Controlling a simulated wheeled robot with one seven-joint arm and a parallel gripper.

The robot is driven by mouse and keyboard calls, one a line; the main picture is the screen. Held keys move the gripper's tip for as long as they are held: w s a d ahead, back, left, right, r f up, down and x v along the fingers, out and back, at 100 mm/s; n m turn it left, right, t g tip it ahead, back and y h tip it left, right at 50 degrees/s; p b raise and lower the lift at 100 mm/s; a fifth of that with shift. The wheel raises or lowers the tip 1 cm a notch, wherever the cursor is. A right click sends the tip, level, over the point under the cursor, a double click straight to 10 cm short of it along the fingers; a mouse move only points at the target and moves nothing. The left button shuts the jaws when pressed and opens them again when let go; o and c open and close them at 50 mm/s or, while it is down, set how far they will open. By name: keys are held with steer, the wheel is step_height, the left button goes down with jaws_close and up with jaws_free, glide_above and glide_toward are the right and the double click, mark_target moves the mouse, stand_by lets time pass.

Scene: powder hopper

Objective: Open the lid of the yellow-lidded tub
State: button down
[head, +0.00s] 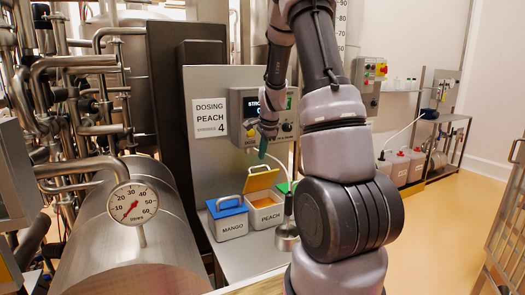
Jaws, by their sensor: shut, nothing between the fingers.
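The yellow-lidded tub (265,218) is white, labelled PEACH, and stands on the metal bench. Its yellow lid (261,179) is tilted up at the back, with a handle on it. Orange contents show in the open front of the tub. My gripper (263,153) is just above the raised lid, pointing down, shut and empty. It looks apart from the lid, but the exact gap is hard to tell.
A blue-lidded tub (228,221) labelled MANGO stands left of it. A green-lidded tub (284,187) is partly hidden on the right. A metal scoop or weight (287,235) stands in front. Behind is a panel with a DOSING PEACH 4 sign (210,118).

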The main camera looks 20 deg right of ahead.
steer(key=x, duration=0.6)
steer(key=shift+w+r, duration=0.15)
steer(key=shift+w, duration=0.75)
steer(key=shift+w+r, duration=0.15)
steer(key=shift+w, duration=0.8)
